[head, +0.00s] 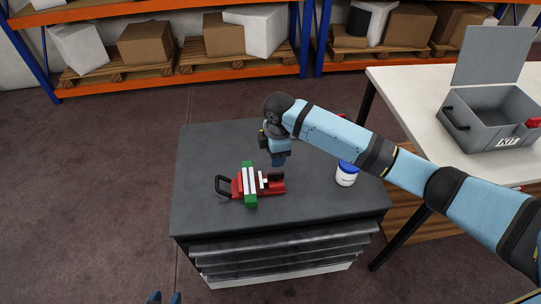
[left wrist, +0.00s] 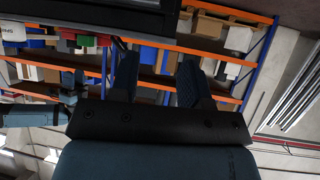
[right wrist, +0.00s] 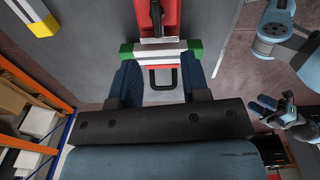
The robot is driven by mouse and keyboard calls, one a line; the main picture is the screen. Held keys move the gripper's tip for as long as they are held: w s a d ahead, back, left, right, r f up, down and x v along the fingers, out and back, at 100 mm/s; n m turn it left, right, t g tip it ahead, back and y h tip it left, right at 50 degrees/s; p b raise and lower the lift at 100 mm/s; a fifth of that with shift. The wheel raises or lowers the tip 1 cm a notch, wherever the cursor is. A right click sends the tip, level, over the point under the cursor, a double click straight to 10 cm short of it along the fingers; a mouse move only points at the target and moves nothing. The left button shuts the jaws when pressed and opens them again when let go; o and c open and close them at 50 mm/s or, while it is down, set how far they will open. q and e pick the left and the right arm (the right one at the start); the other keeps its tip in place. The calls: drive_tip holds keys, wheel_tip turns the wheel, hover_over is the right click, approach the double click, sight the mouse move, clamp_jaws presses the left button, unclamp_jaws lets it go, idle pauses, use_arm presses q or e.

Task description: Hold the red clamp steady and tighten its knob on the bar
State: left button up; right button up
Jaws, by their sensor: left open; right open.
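The red clamp (head: 270,188) lies on the dark table, across a green and white bar (head: 249,184). Its black handle (head: 221,186) sticks out to the left, and a dark knob-like part (head: 275,177) shows at its right. My right gripper (head: 278,158) is just behind and above the clamp, apart from it. In the right wrist view, the open, empty fingers (right wrist: 160,77) frame the black handle, with the bar (right wrist: 160,50) and red body (right wrist: 157,18) beyond. My left gripper (head: 164,297) is at the bottom edge, away from the table; its fingers (left wrist: 158,82) are open and empty.
A white jar with a blue lid (head: 347,173) stands at the table's right, under my right arm. A white table (head: 410,88) with an open grey toolbox (head: 490,118) is to the right. Shelves with boxes (head: 145,42) stand behind. The dark table's front left (head: 205,215) is clear.

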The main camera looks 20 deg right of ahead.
use_arm(q)
drive_tip(key=shift+s+f, duration=0.15)
drive_tip(key=shift+s, duration=0.1)
drive_tip(key=shift+c, duration=1.2)
drive_tip(key=n+g+h, duration=0.4)
drive_tip(key=h, duration=0.3)
approach(217, 188)
drive_tip(key=x, duration=1)
drive_tip(key=shift+s+d+f, duration=0.1)
drive_tip(key=shift+f, duration=0.4)
use_arm(e)
drive_tip(key=shift+w+d+r, duration=0.15)
drive_tip(key=shift+w+r, duration=0.15)
drive_tip(key=shift+r, duration=0.15)
